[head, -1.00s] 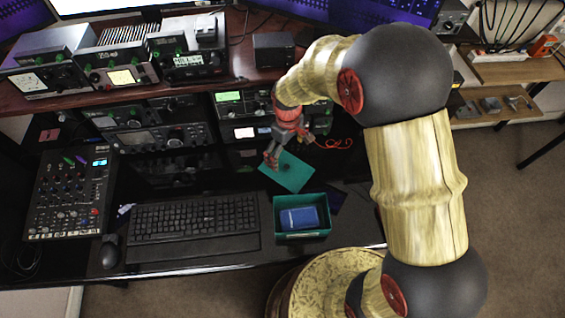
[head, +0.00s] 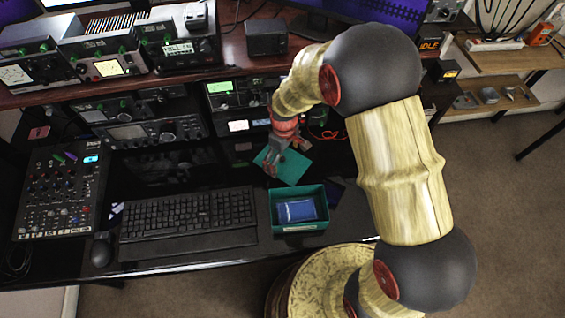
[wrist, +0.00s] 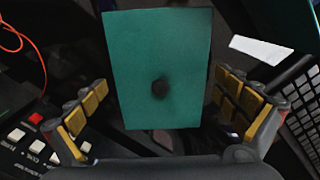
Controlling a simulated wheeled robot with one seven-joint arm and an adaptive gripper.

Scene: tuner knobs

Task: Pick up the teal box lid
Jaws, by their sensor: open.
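The teal box lid (head: 290,168) is a flat rectangle lying on the black desk behind the open teal box in the head view. In the wrist view the lid (wrist: 160,95) shows a small dark round knob (wrist: 160,89) at its middle. My gripper (head: 277,168) is over the lid's left part in the head view. In the wrist view my gripper (wrist: 160,118) is open, with one padded finger on each side of the lid. It holds nothing. I cannot tell how high the fingertips are above the lid.
The teal box (head: 299,226) holds a blue item (head: 297,210) in front of the lid. A black keyboard (head: 188,217) lies to the left, with a mouse (head: 101,250) and a mixer (head: 62,190) beyond it. Radio gear (head: 235,100) stands behind. A red cable (wrist: 22,40) lies near the lid.

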